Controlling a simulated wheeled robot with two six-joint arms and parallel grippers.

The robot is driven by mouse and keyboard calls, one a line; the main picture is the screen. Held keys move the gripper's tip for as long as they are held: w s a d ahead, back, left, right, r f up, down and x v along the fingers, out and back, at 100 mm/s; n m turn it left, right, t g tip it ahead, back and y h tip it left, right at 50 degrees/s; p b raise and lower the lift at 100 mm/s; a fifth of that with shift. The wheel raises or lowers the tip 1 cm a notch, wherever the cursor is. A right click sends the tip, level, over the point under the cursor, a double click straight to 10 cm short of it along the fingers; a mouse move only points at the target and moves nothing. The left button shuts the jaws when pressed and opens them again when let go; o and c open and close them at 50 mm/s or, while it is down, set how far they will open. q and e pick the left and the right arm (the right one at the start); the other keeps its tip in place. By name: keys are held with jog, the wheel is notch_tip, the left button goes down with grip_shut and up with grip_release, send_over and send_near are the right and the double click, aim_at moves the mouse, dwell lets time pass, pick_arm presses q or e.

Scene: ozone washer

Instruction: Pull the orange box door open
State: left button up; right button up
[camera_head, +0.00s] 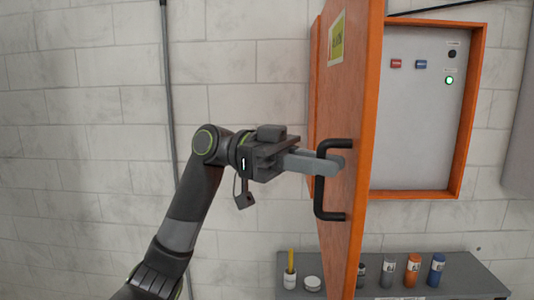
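The orange box door (373,120) stands swung well out from its wall box, nearly edge-on to me. The box's orange frame (473,100) and grey inner panel (415,125) show to its right. A black handle (320,196) is on the door's left-hand face. My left gripper (335,164) comes in from the left, with its grey fingers at the upper part of the handle and their tips close to the door. The fingers overlap in this view, so I cannot tell whether they are shut on the handle. My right gripper is not in view.
A grey shelf (455,272) below the box holds several small bottles, including an orange one (412,268) and a blue one (436,268). A white cup with a yellow stick (290,278) stands at its left. A thin pipe (168,90) runs up the wall.

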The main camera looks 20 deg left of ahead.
pick_arm(q)
jog(key=w+a+b, duration=0.2)
jog(key=a+b, duration=0.3)
jog(key=a, duration=1.2)
jog(key=shift+a, duration=0.1)
